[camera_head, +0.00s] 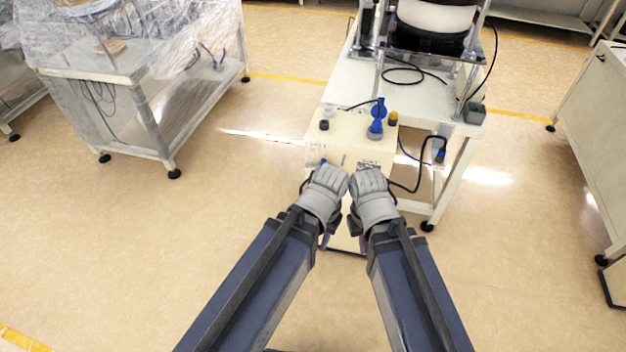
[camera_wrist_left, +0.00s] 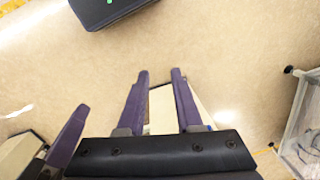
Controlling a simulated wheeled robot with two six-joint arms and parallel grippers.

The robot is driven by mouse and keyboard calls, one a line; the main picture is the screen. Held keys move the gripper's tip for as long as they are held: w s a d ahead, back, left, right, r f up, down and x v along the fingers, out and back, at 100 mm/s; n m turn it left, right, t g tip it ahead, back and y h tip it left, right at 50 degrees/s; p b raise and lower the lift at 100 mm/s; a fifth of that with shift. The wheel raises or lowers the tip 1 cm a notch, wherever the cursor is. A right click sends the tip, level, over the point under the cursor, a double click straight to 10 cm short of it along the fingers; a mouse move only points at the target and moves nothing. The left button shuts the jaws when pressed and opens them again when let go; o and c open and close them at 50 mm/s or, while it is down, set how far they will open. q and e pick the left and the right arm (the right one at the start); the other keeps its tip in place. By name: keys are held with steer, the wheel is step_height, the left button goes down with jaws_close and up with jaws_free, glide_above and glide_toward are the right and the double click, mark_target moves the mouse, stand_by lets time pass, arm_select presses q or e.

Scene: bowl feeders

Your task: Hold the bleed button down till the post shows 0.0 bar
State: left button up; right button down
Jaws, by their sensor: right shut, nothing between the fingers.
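No pressure reading is legible. In the left wrist view my left gripper's purple fingers (camera_wrist_left: 160,74) are apart, with a cream surface behind the gap.
The white table (camera_head: 425,100) carries a bowl feeder (camera_head: 435,30). A black hose (camera_head: 415,165) hangs right of the post. A plastic-wrapped bench (camera_head: 140,75) stands at left, another bench (camera_head: 595,130) at right. The floor between is clear.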

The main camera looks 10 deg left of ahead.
arm_select(q)
jaws_close()
stand_by(1.4)
